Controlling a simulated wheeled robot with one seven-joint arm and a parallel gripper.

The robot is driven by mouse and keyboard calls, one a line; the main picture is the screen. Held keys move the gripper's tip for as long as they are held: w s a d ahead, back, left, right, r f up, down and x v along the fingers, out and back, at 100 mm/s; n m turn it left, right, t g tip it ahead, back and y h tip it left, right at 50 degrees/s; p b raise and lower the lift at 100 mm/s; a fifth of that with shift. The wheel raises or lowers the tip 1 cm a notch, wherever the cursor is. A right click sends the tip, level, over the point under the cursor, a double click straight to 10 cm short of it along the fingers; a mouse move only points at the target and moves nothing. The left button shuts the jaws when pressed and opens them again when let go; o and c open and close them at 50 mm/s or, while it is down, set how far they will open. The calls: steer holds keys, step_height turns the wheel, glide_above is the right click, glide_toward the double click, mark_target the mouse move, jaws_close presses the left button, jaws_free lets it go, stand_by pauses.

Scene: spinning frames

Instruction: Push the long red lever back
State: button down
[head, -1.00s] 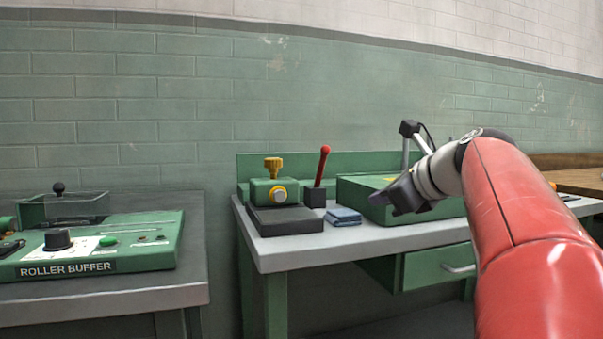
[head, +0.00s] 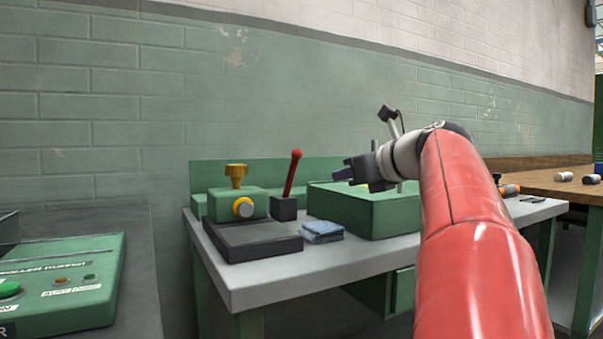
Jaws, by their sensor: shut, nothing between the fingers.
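The long red lever (head: 292,172) has a round red knob and rises from a small dark block on the workbench, leaning a little to the right. My gripper (head: 343,170) is at the end of the red arm, to the right of the lever and above the green box. It points left toward the lever, and a gap shows between them in the picture. Its fingers are small and dark here, and they are shut with nothing held.
A green unit with a yellow knob (head: 236,171) stands left of the lever on a dark plate (head: 255,243). A folded blue cloth (head: 322,231) and a green box (head: 370,213) lie to the right. A roller buffer panel (head: 75,285) is at left.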

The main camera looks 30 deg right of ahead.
glide_toward(294, 174)
step_height(294, 174, down, 4)
steer(key=w, duration=0.3)
steer(key=shift+w+a+r+p, duration=0.2)
steer(key=shift+w+r, duration=0.2)
steer(key=shift+r, duration=0.05)
steer(key=shift+w+a+r+p, duration=0.15)
steer(key=shift+w+a+r, duration=0.05)
steer(key=shift+w+r, duration=0.25)
steer(key=shift+w+a+r, duration=0.1)
steer(key=shift+w+r, duration=0.1)
steer(key=shift+w, duration=0.3)
steer(key=shift+r+p, duration=0.15)
steer(key=shift+p, duration=0.2)
